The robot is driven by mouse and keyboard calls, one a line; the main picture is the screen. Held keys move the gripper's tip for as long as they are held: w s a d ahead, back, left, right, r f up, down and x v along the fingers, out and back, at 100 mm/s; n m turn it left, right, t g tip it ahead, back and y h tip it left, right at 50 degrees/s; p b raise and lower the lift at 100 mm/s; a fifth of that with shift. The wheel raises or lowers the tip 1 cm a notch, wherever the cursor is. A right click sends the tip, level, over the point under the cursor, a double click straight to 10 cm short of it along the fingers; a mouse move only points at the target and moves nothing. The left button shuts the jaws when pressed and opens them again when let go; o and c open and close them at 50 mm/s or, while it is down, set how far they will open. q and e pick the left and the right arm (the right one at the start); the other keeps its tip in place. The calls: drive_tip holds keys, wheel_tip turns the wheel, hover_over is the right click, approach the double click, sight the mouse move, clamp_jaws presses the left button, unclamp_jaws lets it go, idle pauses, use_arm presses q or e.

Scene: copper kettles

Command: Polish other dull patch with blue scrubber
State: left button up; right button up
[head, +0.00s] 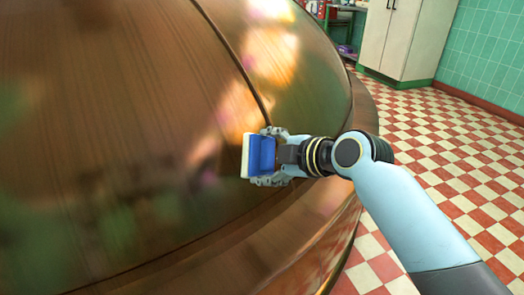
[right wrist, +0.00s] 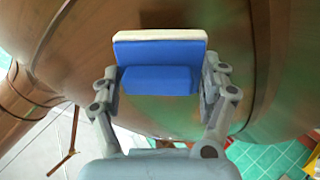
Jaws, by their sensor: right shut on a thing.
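The large copper kettle (head: 120,120) fills the left and middle of the head view, with a dark seam running down it. Its surface also fills the top of the right wrist view (right wrist: 215,18). My right gripper (head: 268,157) is shut on the blue scrubber (head: 262,154), which has a white pad on its left side. In the right wrist view the scrubber (right wrist: 160,52) sits between the fingers, white pad facing the kettle. The pad is at or very near the copper; I cannot tell whether it touches. No distinct dull patch stands out. My left gripper is not in view.
The red and cream checkered floor (head: 450,150) is open on the right. A pale cabinet (head: 402,38) and a shelf (head: 340,20) stand at the back by the green tiled wall.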

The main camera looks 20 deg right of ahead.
drive_tip(key=shift+p+v, duration=0.95)
drive_tip(key=shift+v, duration=0.45)
drive_tip(key=shift+d+r, duration=0.1)
drive_tip(key=shift+r, duration=0.05)
